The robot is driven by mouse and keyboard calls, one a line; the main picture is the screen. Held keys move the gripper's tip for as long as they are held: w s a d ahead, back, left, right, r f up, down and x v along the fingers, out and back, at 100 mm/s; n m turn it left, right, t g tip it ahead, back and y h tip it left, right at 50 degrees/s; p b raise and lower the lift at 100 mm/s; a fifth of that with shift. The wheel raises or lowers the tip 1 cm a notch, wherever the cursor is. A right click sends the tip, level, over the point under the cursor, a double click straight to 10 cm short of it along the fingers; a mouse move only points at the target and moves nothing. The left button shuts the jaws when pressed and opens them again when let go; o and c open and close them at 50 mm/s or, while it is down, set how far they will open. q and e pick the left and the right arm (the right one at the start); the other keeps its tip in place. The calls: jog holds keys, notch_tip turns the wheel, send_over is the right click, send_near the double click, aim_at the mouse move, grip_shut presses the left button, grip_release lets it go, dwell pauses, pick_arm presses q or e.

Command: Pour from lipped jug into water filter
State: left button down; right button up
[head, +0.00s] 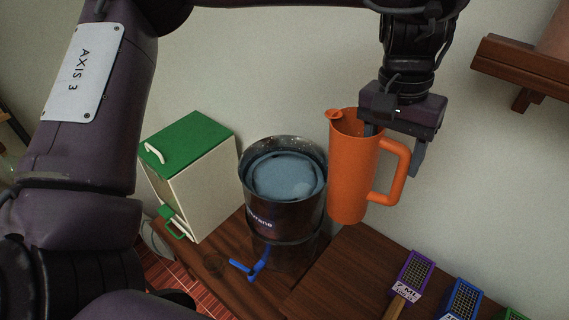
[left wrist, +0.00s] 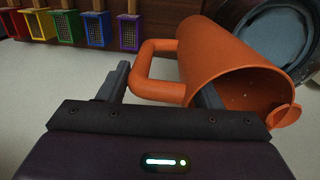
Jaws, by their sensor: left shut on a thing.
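The orange lipped jug (head: 348,185) is held about upright in the air, just right of the water filter. Its lip points left towards the filter, and its handle is on the right. My left gripper (head: 396,150) is shut on the jug at its handle side, one finger by the rim and the other beyond the handle. The jug also shows in the left wrist view (left wrist: 225,60); its contents are unclear. The water filter (head: 262,212) is a dark, shiny cylinder with an open top, a pale blue round surface inside and a blue tap low down. My right gripper is not in view.
A white box with a green lid (head: 190,165) stands left of the filter. Purple, blue and green framed mesh tools (head: 412,275) lie at the lower right. A wooden wall shelf (head: 520,65) is at the upper right. The wooden surface below the jug looks clear.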

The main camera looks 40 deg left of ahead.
aim_at(398, 145)
pick_arm(q)
jog(key=shift+s+d+r+y, duration=0.15)
jog(key=shift+r+y, duration=0.15)
jog(key=shift+r, duration=0.65)
jog(key=shift+d+r+y, duration=0.1)
jog(key=shift+r+y, duration=0.2)
jog(key=shift+r, duration=3.25)
